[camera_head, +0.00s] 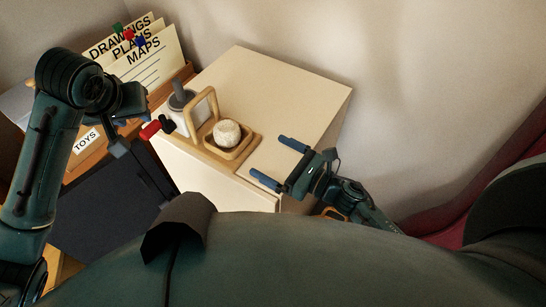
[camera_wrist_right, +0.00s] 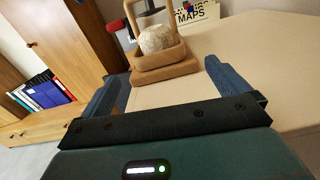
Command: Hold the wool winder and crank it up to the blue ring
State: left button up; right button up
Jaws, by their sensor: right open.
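The wool winder stands on the cream cabinet top, with a wooden tray base (camera_head: 245,150), an upright wooden loop handle (camera_head: 214,103) and a grey body (camera_head: 184,117). A pale wool ball (camera_head: 227,133) sits in the tray; it also shows in the right wrist view (camera_wrist_right: 156,39). A red crank knob (camera_head: 150,130) sticks out at the winder's left. I cannot make out a blue ring. My right gripper (camera_head: 279,162) is open and empty, to the right of the tray and apart from it. My left gripper (camera_head: 136,112) is near the red knob; its fingers are mostly hidden.
The cream cabinet top (camera_head: 290,95) is clear behind and right of the winder. A wooden box labelled TOYS (camera_head: 87,140) and upright cards (camera_head: 150,65) stand at the left. In the right wrist view, a shelf with binders (camera_wrist_right: 40,95) is at the left.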

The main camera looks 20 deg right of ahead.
aim_at(238, 141)
jog(key=shift+a+f+n, duration=0.1)
jog(key=shift+a+n, duration=0.15)
jog(key=shift+n, duration=0.15)
jog(key=shift+w+a, duration=0.25)
jog(key=x, duration=1.2)
jog(key=shift+a+f, duration=0.15)
jog(key=shift+f, duration=0.05)
jog(key=shift+c, duration=0.3)
jog(key=c, duration=1.5)
